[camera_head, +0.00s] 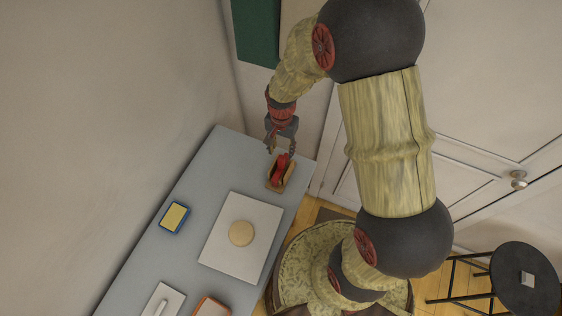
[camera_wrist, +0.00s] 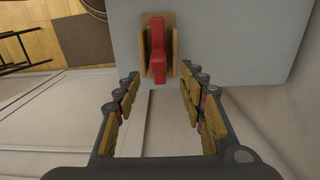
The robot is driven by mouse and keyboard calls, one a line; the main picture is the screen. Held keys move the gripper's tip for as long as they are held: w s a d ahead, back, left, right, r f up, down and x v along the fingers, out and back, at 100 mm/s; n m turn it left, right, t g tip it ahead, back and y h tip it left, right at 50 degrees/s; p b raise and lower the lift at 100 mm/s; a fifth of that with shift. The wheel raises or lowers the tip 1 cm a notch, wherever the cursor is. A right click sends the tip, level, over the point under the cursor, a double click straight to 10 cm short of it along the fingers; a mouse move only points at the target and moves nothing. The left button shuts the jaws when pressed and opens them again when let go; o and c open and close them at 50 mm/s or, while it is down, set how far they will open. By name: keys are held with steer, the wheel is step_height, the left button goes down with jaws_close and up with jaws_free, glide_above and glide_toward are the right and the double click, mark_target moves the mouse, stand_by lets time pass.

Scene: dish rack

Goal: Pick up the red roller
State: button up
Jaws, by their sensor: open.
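The red roller (camera_head: 281,165) lies in a small wooden holder (camera_head: 275,187) near the far right corner of the grey table. In the wrist view the red roller (camera_wrist: 157,55) lies lengthwise between the holder's two wooden sides (camera_wrist: 144,45). My gripper (camera_head: 281,149) is just at the far end of the roller in the head view and partly covers it. In the wrist view my gripper (camera_wrist: 162,77) is open, its fingers spread to either side of the roller's near end. Nothing is held. The gap in height between fingers and roller is hard to judge.
The grey table (camera_head: 200,170) also holds a white board (camera_head: 217,243) with a round tan disc (camera_head: 240,233), a blue dish with a yellow pad (camera_head: 174,217), a white tray (camera_head: 175,300) and an orange-edged box (camera_head: 211,307). Walls stand close behind. A black stool (camera_head: 526,285) stands right.

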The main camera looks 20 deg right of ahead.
mark_target(281, 157)
steer(key=f, duration=0.7)
steer(key=shift+s+a+p, duration=0.2)
steer(key=shift+s+p, duration=0.1)
steer(key=shift+s, duration=0.05)
steer(key=shift+c, duration=0.5)
jaws_close()
